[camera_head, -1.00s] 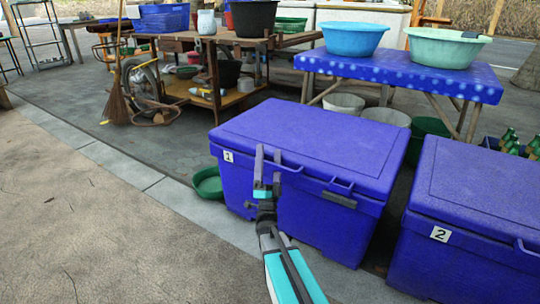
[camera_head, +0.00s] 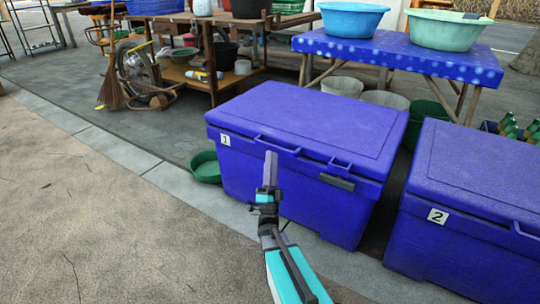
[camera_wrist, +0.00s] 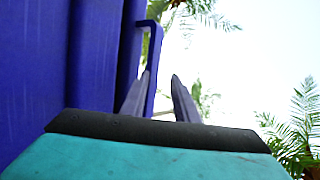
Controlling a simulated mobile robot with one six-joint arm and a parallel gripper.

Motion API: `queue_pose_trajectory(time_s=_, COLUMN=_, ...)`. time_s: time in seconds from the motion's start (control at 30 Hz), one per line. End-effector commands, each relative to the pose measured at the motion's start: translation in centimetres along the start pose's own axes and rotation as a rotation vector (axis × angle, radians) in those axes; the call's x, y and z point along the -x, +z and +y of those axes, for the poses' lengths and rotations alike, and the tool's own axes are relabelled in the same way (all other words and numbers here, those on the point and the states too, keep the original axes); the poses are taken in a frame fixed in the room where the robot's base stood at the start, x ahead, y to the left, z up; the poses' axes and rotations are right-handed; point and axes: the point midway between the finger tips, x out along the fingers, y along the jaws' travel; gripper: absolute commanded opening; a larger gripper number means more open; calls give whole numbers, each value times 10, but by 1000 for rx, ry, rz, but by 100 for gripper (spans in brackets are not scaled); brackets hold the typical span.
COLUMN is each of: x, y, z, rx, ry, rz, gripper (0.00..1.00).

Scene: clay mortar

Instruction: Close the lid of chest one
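Chest one (camera_head: 240,170) is a blue box with a "1" label, at the middle of the head view. Its blue lid (camera_head: 310,125) lies flat over the body and looks down; I cannot tell whether it is fully seated. Two loop handles show along the front edge, with a dark latch (camera_head: 337,182) near the right one. My gripper (camera_head: 270,160) is in front of the chest's front face, fingers up, seen edge-on. A blue handle (camera_wrist: 154,65) shows beside the left finger; contact is unclear.
Chest two (camera_head: 450,245) stands close on the right, with a narrow gap between. A green basin (camera_head: 205,167) lies on the ground at chest one's left. A blue-clothed table (camera_head: 400,55) with basins stands behind. Open pavement (camera_head: 80,220) lies to the left.

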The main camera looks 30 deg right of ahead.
Motion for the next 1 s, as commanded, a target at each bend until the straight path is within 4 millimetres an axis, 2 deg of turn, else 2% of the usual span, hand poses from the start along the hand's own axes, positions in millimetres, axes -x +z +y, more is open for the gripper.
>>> queue_pose_trajectory(time_s=1.0, x=37, y=-7, z=18, rx=4, ry=-5, rz=4, gripper=23)
